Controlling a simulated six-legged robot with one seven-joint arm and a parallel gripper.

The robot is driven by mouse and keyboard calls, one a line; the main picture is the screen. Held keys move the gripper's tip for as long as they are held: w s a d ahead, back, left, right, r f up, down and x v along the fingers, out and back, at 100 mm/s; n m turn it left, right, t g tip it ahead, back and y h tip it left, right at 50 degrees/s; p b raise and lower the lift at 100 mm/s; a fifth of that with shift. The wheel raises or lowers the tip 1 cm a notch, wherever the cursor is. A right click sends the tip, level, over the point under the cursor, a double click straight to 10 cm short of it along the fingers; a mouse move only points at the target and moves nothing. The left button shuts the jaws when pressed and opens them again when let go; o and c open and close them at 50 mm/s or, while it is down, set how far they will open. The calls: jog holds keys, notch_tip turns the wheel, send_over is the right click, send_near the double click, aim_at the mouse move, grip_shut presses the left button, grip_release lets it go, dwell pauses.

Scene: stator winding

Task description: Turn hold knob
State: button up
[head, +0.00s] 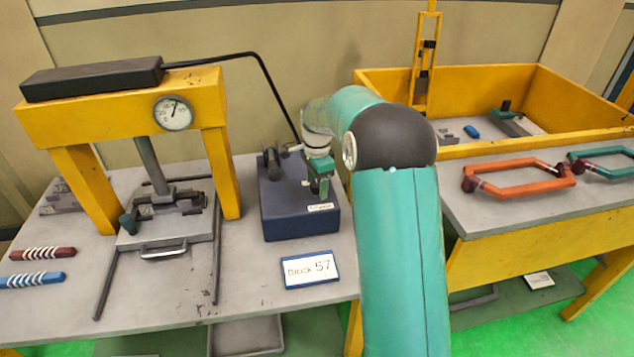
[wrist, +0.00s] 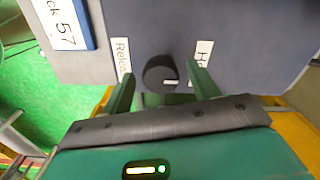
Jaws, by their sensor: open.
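The round black knob (wrist: 159,71) with a white mark sits on the dark blue box (head: 290,222) on the left table. Its white mark is at the lower right in the wrist view, toward the side of a partly hidden label starting "Ho" (wrist: 201,62). A label reading "Relea" (wrist: 121,60) is on the other side. My gripper (wrist: 161,84) is open, its two green fingers on either side of the knob, with visible gaps. In the head view my gripper (head: 319,178) is over the box, and I cannot make out the knob there.
A yellow press (head: 203,100) with a gauge stands left of the box. A sign reading "block 57" (head: 309,269) lies in front of it. A black bent rod (head: 262,68) rises behind. A yellow-walled bin (head: 455,85) and orange handle frame (head: 520,190) are right.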

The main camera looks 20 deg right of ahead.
jog(key=c, duration=1)
jog(key=shift+o, duration=0.2)
